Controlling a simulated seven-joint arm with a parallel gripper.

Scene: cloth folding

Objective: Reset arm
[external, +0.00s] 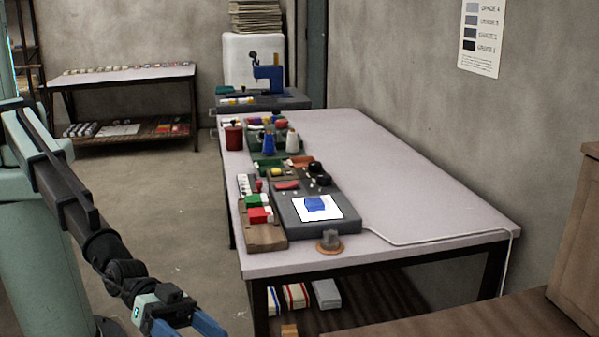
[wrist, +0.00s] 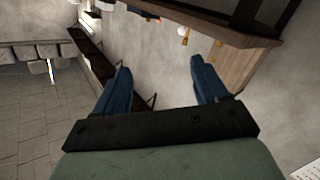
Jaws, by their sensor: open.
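My gripper (external: 190,325) is at the bottom left of the external view, low and in front of the table, with its blue fingers partly cut off by the frame's lower edge. In the wrist view my gripper (wrist: 158,80) shows two blue fingers spread wide apart with nothing between them. A blue cloth (external: 315,204) lies on a white sheet (external: 325,214) on a dark grey pad (external: 288,210) on the table. My gripper is well apart from the cloth.
The long table (external: 430,195) carries spools, boxes and trays along its left side; its right side is clear. A blue sewing machine (external: 268,74) stands behind. A wooden cabinet (external: 577,240) is at the right. The floor (external: 175,200) left of the table is open.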

